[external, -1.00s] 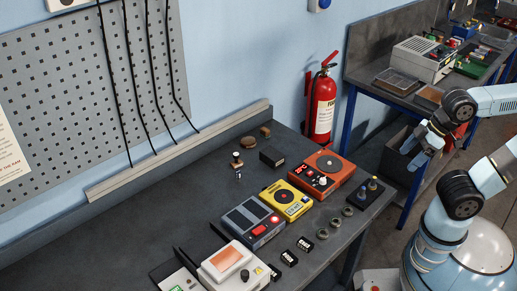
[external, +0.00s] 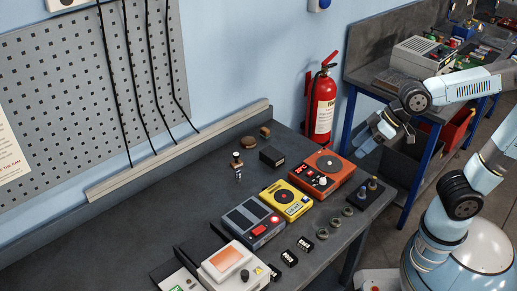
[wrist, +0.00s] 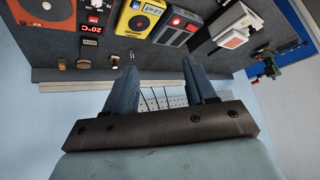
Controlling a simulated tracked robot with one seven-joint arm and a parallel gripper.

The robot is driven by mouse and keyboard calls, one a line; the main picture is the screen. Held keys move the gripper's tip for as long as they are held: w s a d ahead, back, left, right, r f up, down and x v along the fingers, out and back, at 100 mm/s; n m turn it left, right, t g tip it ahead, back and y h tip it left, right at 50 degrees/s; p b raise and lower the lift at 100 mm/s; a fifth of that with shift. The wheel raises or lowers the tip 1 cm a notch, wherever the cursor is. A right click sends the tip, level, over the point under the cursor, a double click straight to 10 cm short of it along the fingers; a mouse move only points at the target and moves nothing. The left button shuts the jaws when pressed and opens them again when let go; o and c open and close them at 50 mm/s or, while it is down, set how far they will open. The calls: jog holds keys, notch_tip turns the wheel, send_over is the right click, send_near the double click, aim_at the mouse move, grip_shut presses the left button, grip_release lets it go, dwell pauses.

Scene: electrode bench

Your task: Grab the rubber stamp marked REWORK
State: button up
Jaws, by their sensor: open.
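A small stamp-like piece with a wooden knob and dark base (external: 237,160) stands near the back of the dark bench. I cannot read any REWORK marking. Two brown wooden pieces, one round (external: 249,143) and one smaller (external: 265,132), sit behind it by the wall ledge. Small wooden-topped pieces also show in the wrist view (wrist: 62,65), near the bench's back edge; I cannot match each one. My gripper (external: 371,140) is raised off the bench's right end, well apart from these pieces. In the wrist view its two fingers (wrist: 161,72) are spread with nothing held between them.
An orange device (external: 322,172), a yellow meter (external: 287,199), a grey device (external: 253,220) and a white device (external: 230,262) line the bench. A black box (external: 272,156) and small black blocks (external: 289,257) lie nearby. A fire extinguisher (external: 322,108) stands behind the bench's right end.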

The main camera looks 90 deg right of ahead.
jog(key=w+d+f+m+t+h, duration=0.15)
jog(key=w+d, duration=0.25)
jog(key=w, duration=0.8)
jog(key=m+t+h, duration=0.2)
jog(key=m+h, duration=0.2)
jog(key=h, duration=0.2)
send_over(238, 155)
jog(key=s+a, duration=0.2)
jog(key=s, duration=0.1)
notch_tip(238, 155, down, 16)
jog(key=f, duration=0.1)
jog(key=shift+n, duration=0.25)
notch_tip(238, 155, down, 6)
jog(key=shift+d+r, duration=0.1)
jog(key=shift+r, duration=0.15)
jog(key=x, duration=0.5)
grip_shut()
